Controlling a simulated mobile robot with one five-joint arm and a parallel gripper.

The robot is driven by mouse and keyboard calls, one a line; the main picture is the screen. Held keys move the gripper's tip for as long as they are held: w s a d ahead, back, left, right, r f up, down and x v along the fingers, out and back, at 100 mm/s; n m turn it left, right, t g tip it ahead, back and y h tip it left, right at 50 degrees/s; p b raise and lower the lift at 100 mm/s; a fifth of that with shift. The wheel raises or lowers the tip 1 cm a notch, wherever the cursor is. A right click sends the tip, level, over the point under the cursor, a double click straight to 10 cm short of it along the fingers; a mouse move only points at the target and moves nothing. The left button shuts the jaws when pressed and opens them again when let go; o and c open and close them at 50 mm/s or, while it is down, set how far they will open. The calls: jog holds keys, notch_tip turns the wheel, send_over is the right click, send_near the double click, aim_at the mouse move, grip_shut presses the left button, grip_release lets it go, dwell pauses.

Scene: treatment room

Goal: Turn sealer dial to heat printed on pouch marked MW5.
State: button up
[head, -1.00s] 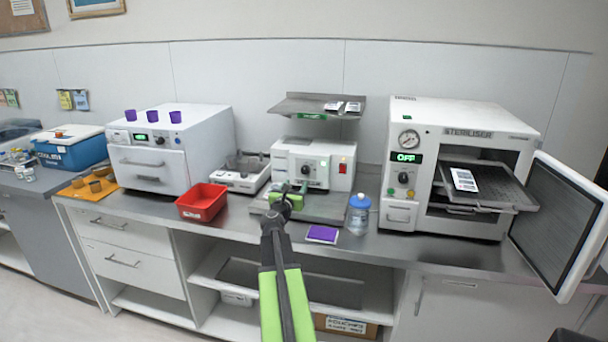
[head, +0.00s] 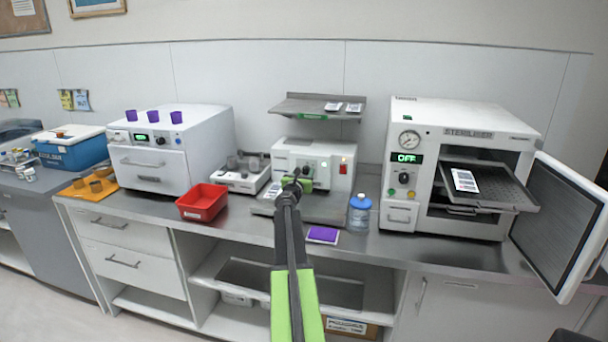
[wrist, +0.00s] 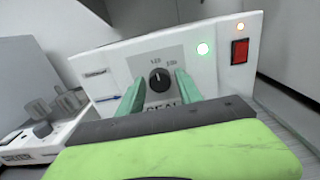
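The white sealer (head: 312,163) stands mid-counter with a black dial (wrist: 159,80) on its front panel. Small numbers sit above the dial, too blurred to read surely; its pointer looks roughly upward. My gripper (wrist: 159,90) is open, its two green fingers left and right of the dial with gaps visible. In the head view my gripper (head: 303,184) is in front of the panel and hides the dial. Two labelled pouches (head: 343,106) lie on the shelf above the sealer, and another pouch (head: 465,180) lies on the steriliser tray. I cannot read MW5 on any.
A red bin (head: 201,203), blue-capped bottle (head: 359,213) and purple pad (head: 322,235) stand near the sealer.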

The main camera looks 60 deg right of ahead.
grip_shut()
jog(key=shift+w+a, duration=0.1)
jog(key=shift+a, duration=0.15)
jog(key=shift+d, duration=0.15)
jog(key=shift+d+r+m, duration=0.1)
jog(key=shift+m, duration=0.4)
jog(key=m, duration=0.3)
jog(key=shift+s+m, duration=0.2)
jog(key=shift+m, duration=0.2)
jog(key=shift+s+d+m, duration=0.1)
jog(key=shift+m, duration=1.9)
